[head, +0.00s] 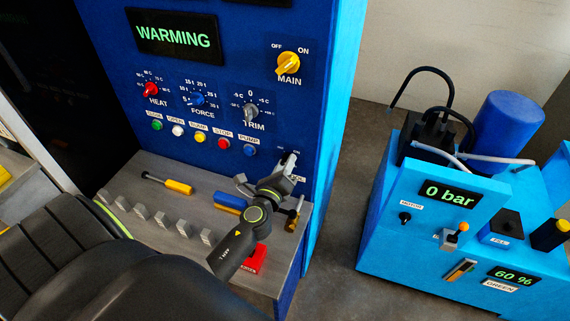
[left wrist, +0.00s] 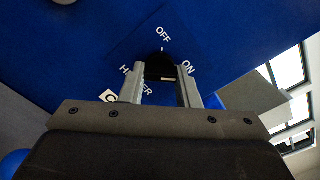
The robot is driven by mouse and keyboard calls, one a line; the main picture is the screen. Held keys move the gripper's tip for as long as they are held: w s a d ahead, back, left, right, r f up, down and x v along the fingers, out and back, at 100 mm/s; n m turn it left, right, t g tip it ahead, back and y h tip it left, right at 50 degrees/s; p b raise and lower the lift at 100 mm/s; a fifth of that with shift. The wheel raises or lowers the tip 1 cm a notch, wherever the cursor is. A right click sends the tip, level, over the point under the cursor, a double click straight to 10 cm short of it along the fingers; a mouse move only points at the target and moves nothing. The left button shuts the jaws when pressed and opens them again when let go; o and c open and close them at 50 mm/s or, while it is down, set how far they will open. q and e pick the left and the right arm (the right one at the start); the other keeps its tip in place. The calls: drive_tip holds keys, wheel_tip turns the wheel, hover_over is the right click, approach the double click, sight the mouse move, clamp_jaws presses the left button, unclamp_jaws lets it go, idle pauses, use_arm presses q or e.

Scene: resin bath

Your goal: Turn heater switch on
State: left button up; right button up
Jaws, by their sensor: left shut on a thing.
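The heater switch (left wrist: 160,65) is a black rotary knob on the blue panel, in the middle of the left wrist view. OFF is printed above it, ON to its right and HEATER below left, partly covered by a finger. A small white mark at the knob's top edge points towards OFF. My left gripper (left wrist: 160,75) has one finger on each side of the knob and is shut on it. In the head view my left gripper (head: 288,164) is at the panel's lower right and hides the knob. My right gripper is not in view.
The panel display (head: 173,38) reads WARMING. A yellow MAIN knob (head: 288,63) and a TRIM knob (head: 251,112) are above the gripper. A light-blue pump unit (head: 398,246) stands right.

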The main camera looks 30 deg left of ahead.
use_arm(q)
drive_tip(key=shift+f, duration=0.15)
idle(0.4)
drive_tip(key=o, duration=1)
drive_tip(key=shift+s, duration=0.1)
drive_tip(key=b+v, duration=0.4)
drive_tip(key=v, duration=1.3)
drive_tip(key=shift+d, duration=0.15)
